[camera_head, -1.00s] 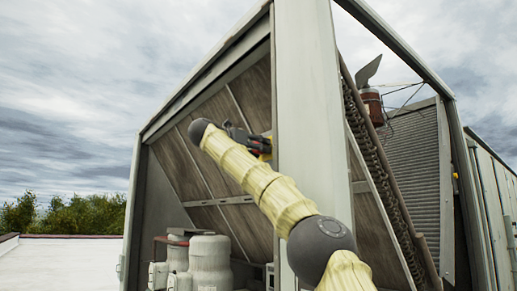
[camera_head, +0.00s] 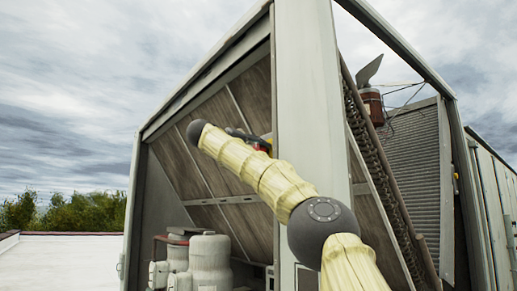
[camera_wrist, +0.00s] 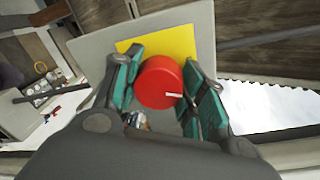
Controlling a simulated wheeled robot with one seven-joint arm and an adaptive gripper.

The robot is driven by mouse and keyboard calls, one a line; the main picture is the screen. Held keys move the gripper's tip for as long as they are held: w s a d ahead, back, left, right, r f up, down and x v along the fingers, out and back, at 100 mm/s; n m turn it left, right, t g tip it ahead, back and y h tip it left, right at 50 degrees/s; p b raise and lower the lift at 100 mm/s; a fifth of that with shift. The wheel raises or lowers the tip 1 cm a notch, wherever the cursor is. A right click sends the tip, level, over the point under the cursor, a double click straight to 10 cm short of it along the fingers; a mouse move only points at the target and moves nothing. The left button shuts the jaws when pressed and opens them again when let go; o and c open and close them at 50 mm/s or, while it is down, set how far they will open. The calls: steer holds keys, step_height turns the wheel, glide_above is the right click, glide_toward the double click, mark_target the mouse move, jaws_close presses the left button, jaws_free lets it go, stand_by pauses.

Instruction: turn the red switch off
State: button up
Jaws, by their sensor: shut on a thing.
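The red switch (camera_wrist: 160,84) is a round red knob on a yellow plate (camera_wrist: 172,38), seen in the wrist view. A short white mark on its face points right. My gripper (camera_wrist: 161,72) has its teal-padded fingers on both sides of the knob and is shut on it. In the head view, my arm covers most of the gripper, and only small patches of red and yellow show beside the grey post.
A grey post (camera_head: 308,90) of the cooler frame stands close behind my arm. Slanted brown panels (camera_head: 250,85) lie behind the gripper. Pale tanks (camera_head: 209,262) stand low inside the cooler. A fan (camera_head: 370,90) is at the upper right.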

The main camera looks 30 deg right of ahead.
steer(key=shift+r+n+p, duration=0.15)
steer(key=shift+n+p, duration=0.4)
steer(key=shift+n, duration=1.05)
steer(key=o, duration=1)
steer(key=shift+o, duration=0.2)
steer(key=a, duration=1.2)
steer(key=shift+s+r, duration=0.25)
steer(key=shift+s, duration=0.2)
steer(key=shift+d, duration=0.1)
